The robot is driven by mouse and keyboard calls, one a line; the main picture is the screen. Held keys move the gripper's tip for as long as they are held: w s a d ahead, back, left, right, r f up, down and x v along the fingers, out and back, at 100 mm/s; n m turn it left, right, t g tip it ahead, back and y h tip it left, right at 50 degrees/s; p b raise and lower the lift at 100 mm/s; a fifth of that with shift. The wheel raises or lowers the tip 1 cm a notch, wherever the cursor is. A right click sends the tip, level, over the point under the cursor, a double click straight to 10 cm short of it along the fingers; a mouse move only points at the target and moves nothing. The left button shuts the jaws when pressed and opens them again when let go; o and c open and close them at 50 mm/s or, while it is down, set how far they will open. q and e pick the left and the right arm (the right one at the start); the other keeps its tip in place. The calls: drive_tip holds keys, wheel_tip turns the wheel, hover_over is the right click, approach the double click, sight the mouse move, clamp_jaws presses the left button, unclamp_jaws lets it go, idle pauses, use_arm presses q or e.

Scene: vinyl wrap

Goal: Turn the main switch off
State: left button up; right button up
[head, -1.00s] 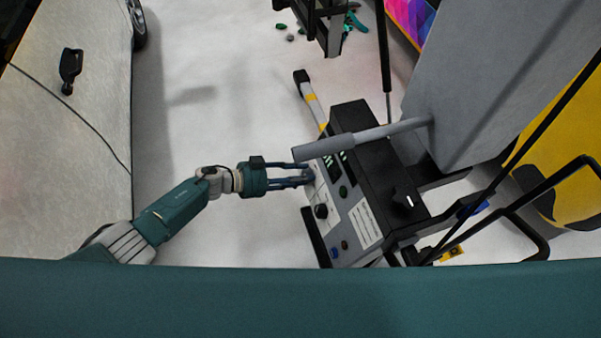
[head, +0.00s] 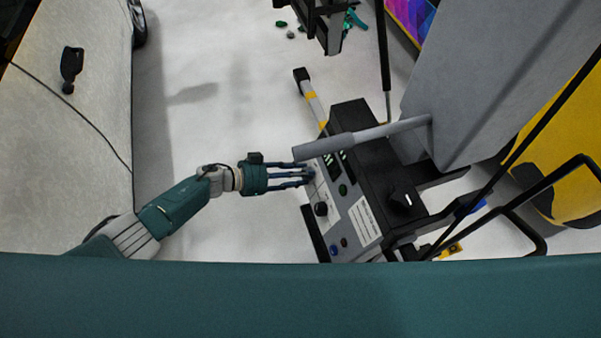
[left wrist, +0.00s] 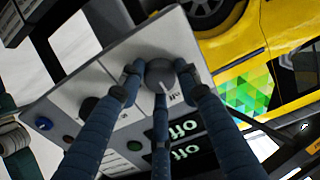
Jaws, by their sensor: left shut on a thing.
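The grey control panel (head: 330,227) of a machine stands right of centre in the head view. My left gripper (head: 308,174) reaches it from the left, its fingers at the panel's left edge. In the left wrist view its blue fingers (left wrist: 160,85) are shut around a round grey knob (left wrist: 160,72) with a pale pointer line. The knob sits on the panel face (left wrist: 125,55) and is mostly hidden in the head view. Two displays (left wrist: 185,122) beside it show pale characters that look like "oFF", upside down. My right gripper is not in view.
A black knob (head: 320,209), a green button (head: 343,190) and red and blue buttons sit on the same panel. A grey bar (head: 350,145) crosses above it. A pale car panel (head: 65,150) stands at left, with open floor (head: 200,130) between.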

use_arm(q)
drive_tip(key=o, duration=1.2)
drive_tip(key=v, duration=1.2)
